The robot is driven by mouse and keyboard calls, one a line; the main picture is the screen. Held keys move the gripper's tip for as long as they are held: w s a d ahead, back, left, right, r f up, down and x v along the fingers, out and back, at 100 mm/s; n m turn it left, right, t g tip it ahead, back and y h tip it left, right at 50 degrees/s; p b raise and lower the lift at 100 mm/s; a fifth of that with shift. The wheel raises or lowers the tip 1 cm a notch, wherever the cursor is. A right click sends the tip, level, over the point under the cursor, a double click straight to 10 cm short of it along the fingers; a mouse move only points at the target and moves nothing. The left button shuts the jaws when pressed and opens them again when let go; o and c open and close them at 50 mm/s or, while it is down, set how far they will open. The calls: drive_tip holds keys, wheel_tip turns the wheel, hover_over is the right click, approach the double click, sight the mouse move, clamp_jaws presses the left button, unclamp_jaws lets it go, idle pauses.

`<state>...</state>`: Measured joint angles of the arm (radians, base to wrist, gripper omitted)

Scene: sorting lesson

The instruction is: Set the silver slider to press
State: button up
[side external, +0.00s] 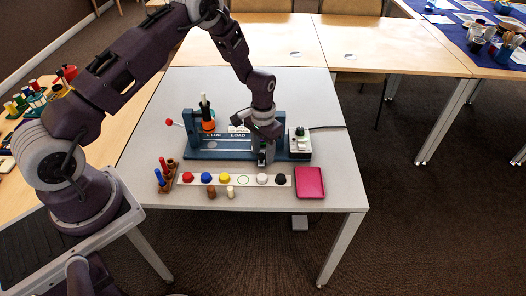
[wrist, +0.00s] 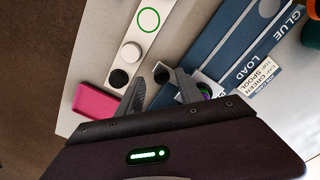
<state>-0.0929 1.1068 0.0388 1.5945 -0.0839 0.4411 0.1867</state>
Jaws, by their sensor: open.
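The blue slide fixture (side external: 215,154) stands on the grey table and carries a LOAD label (side external: 238,135); the lettering to its left is partly covered. My gripper (side external: 262,162) points down at the fixture's front edge, right of LOAD. The wrist view also shows the fixture's LOAD and GLUE plate. No PRESS label can be read; my arm hides part of the fixture.
A white strip with coloured round pieces (side external: 244,180) lies in front of the fixture. A pink tray (side external: 310,183) is at front right. A control box (side external: 299,142) with a cable stands right of my gripper.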

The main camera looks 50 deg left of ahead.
wheel_tip(320, 180, up, 7)
drive_tip(key=shift+f, duration=0.1)
drive_tip(key=s+d+r+t, duration=0.2)
drive_tip(key=s+r, duration=0.4)
drive_tip(key=r, duration=0.6)
drive_tip(key=s+d+r+t, duration=0.15)
drive_tip(key=s+r, duration=0.35)
drive_tip(key=r, duration=0.7)
drive_tip(key=s+d+r+t, duration=0.1)
drive_tip(key=s+r, duration=0.1)
drive_tip(key=s, duration=0.7)
drive_tip(key=s+r+t, duration=0.1)
drive_tip(key=s+r, duration=0.2)
drive_tip(key=s, duration=0.7)
drive_tip(key=shift+d, duration=0.35)
